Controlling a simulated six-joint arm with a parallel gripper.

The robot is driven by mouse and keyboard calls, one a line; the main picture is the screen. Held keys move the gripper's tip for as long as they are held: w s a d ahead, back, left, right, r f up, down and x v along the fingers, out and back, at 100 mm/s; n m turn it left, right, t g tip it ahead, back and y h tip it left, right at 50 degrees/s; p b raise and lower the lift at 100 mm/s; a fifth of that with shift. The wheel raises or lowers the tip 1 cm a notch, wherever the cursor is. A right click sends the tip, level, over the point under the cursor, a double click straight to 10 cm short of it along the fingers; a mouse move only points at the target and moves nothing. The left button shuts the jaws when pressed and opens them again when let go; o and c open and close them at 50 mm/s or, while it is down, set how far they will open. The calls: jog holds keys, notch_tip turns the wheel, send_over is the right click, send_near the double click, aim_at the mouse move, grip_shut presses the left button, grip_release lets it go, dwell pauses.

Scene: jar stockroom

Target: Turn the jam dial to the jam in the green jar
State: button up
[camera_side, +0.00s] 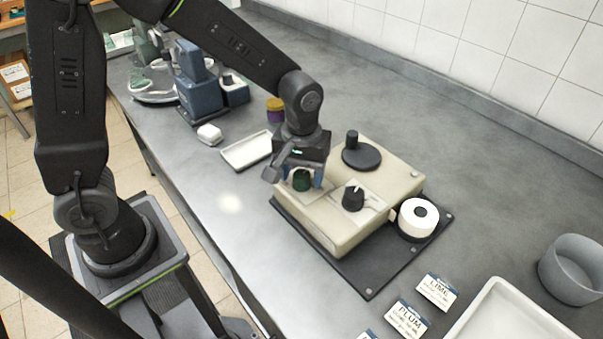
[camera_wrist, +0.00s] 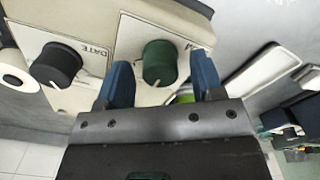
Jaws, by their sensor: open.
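The green dial (camera_wrist: 160,62) sits on a pale plate on the front of a beige machine (camera_side: 345,238). A white pointer mark shows at its lower edge in the wrist view; the plate's lettering is mostly hidden. My gripper (camera_wrist: 164,84) is open, its two blue fingers on either side of the green dial; I cannot tell whether they touch it. In the side view my gripper (camera_side: 303,182) partly covers the green dial (camera_side: 301,181). A black dial (camera_side: 353,198) on a plate marked "DATE" is beside it. I cannot make out a green jar.
A purple jar with a yellow lid (camera_side: 275,110) stands behind my gripper. A white tray (camera_side: 247,151) lies left of the machine, a white roll (camera_side: 418,217) right. Cards reading LIME (camera_side: 437,291) and PLUM (camera_side: 407,319) lie in front near a larger white tray (camera_side: 512,312).

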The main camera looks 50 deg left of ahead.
jog(key=shift+f, duration=0.4)
jog(key=shift+c, duration=0.2)
jog(key=c, duration=0.9)
jog(key=shift+m, duration=0.4)
jog(key=m, duration=0.4)
jog(key=shift+m, duration=2.5)
